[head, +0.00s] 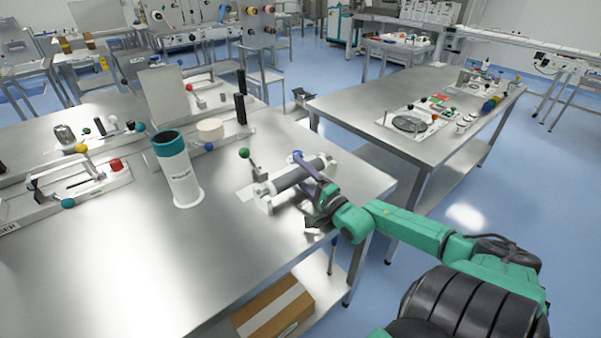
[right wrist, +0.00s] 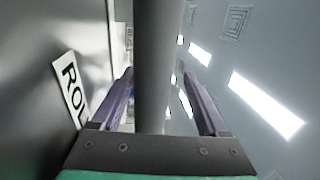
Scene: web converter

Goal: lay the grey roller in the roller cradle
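The grey roller (head: 288,180) lies lengthwise over the white roller cradle (head: 267,204) near the right edge of the steel table. I cannot tell whether both its ends rest fully in the supports. My right gripper (head: 300,174) reaches in from the right, its purple fingers on either side of the roller. In the right wrist view the roller (right wrist: 157,65) runs between the two fingers, with narrow gaps showing on both sides, so the gripper looks open around it. My left gripper is not in view.
A white cylinder with a teal top (head: 178,170) stands left of the cradle. A green-knobbed lever (head: 245,154) stands beside the cradle's far left side. The table front is bare. A cardboard box (head: 273,308) sits on the lower shelf.

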